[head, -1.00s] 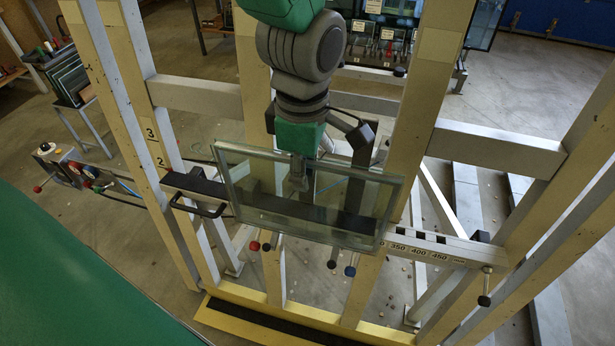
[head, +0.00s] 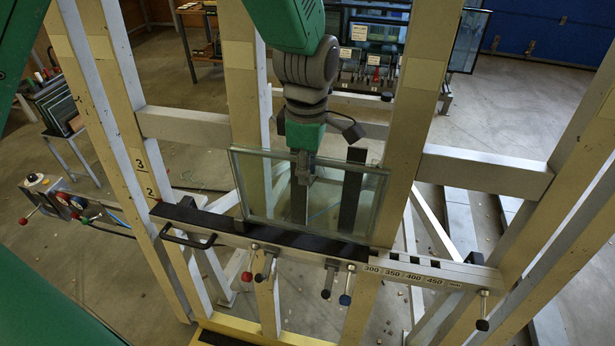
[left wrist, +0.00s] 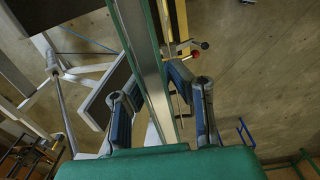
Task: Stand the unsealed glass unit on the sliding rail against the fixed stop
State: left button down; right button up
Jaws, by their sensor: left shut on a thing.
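The glass unit (head: 265,190), a clear double pane with a pale edge, hangs nearly upright at the frame's middle in the head view. My left gripper (head: 303,172) is shut on its upper edge. In the left wrist view the unit (left wrist: 152,65) shows edge-on between the fingers of my left gripper (left wrist: 163,98). The sliding rail (head: 205,222), a grey beam with a black top, runs under the unit. The unit's lower edge lines up with the rail's top; I cannot tell whether they touch. I cannot pick out the fixed stop for sure. My right gripper is not in view.
Pale uprights (head: 405,130) and a crossbar (head: 485,170) surround the unit. A black handle (head: 188,240) and several knobbed levers (head: 346,290) stick out from the rail's front. A control box (head: 40,185) is at the left. Glass racks stand at the back.

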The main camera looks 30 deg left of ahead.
pick_arm(q)
jog(key=w+a+f+b, duration=0.1)
jog(key=w+f+b, duration=0.1)
jog(key=f, duration=0.4)
jog(key=shift+w+a+f, duration=0.25)
jog(key=shift+w+f, duration=0.05)
jog(key=shift+w, duration=0.25)
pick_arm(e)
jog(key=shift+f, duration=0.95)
pick_arm(q)
jog(key=shift+d, duration=0.35)
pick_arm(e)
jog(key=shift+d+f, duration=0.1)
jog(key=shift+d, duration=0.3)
pick_arm(q)
jog(key=shift+a+f, duration=0.2)
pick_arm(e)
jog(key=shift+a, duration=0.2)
pick_arm(q)
jog(key=c, duration=1.4)
grip_release()
jog(key=shift+a, duration=0.1)
jog(key=shift+o, duration=0.2)
jog(key=shift+s, duration=0.1)
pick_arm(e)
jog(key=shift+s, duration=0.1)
